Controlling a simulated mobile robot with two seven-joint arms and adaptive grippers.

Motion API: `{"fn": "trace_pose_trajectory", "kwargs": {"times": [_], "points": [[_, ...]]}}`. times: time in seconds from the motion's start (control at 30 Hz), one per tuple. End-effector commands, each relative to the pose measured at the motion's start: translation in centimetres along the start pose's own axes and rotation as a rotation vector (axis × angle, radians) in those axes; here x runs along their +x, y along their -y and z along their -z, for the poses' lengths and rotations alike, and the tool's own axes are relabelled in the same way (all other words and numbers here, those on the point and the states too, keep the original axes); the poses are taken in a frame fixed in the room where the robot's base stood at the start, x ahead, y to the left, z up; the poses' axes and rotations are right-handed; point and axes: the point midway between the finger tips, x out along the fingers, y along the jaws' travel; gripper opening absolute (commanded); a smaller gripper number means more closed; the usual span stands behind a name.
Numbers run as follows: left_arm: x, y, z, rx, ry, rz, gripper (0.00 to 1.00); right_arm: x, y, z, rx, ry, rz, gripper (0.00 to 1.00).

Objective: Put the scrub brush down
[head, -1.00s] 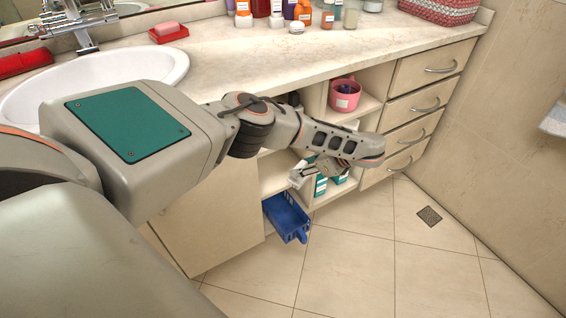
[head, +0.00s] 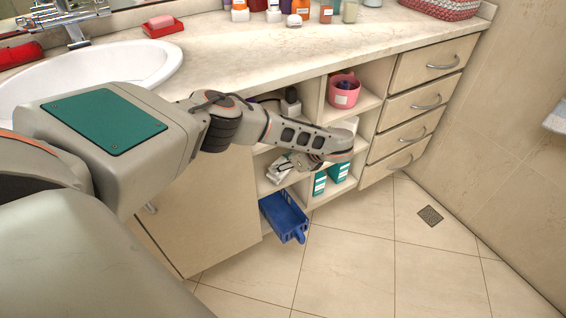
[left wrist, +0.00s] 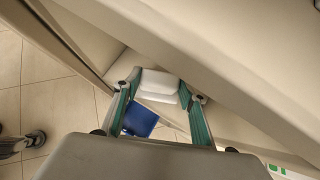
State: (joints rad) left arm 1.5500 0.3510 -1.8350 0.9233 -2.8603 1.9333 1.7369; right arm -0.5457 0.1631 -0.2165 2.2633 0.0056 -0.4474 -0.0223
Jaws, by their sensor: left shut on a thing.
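My left gripper (head: 292,163) reaches in at the open shelves under the counter. In the left wrist view its two teal-padded fingers (left wrist: 160,98) are closed around a white, block-like thing (left wrist: 160,82), which I take to be the scrub brush. Its bristles cannot be made out. In the head view my wrist hides most of the fingers, and the held thing is hard to tell apart from them.
A blue basket (head: 284,217) sits low in the cabinet below the gripper. Teal-and-white boxes (head: 338,171) stand on the shelf to the right. A pink mug (head: 344,91) is on the upper shelf. The drawers (head: 412,108) are shut. The counter (head: 240,62) has bare space in front.

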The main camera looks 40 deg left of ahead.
Motion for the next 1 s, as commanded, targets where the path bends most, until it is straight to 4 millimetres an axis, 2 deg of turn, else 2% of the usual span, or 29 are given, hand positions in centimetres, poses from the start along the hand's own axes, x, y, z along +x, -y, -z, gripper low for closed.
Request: {"fn": "trace_pose_trajectory", "kwargs": {"times": [0.17, 0.2, 0.27, 0.67, 0.77, 0.87, 1.0], "points": [[0.2, 0.0, 0.2, 0.000, 0.000, 0.000, 0.11, 0.0, 0.1, -0.4, -0.001, 0.007, 0.003, 1.00], [0.2, 0.0, 0.3, 0.000, 0.000, 0.000, 0.43, -0.1, 0.1, -0.5, -0.001, 0.008, 0.003, 1.00], [0.2, 0.0, 0.2, 0.000, 0.000, 0.001, 0.58, -0.1, 0.1, -0.5, -0.001, 0.008, 0.003, 1.00], [-0.1, 0.1, -0.1, -0.001, 0.000, 0.001, 0.58, -0.1, 0.1, -0.5, -0.002, 0.008, 0.003, 1.00], [-1.3, 0.2, -0.3, -0.002, 0.000, 0.006, 0.58, -0.2, -0.1, 0.2, -0.005, -0.002, -0.001, 1.00], [-3.2, 0.3, -0.5, -0.004, -0.001, 0.009, 0.58, -0.3, -0.4, 0.9, -0.008, -0.013, -0.006, 1.00], [-6.3, 0.4, -0.6, -0.005, 0.000, 0.011, 0.58, -0.3, -0.7, 0.7, -0.012, -0.008, -0.011, 1.00]]}}
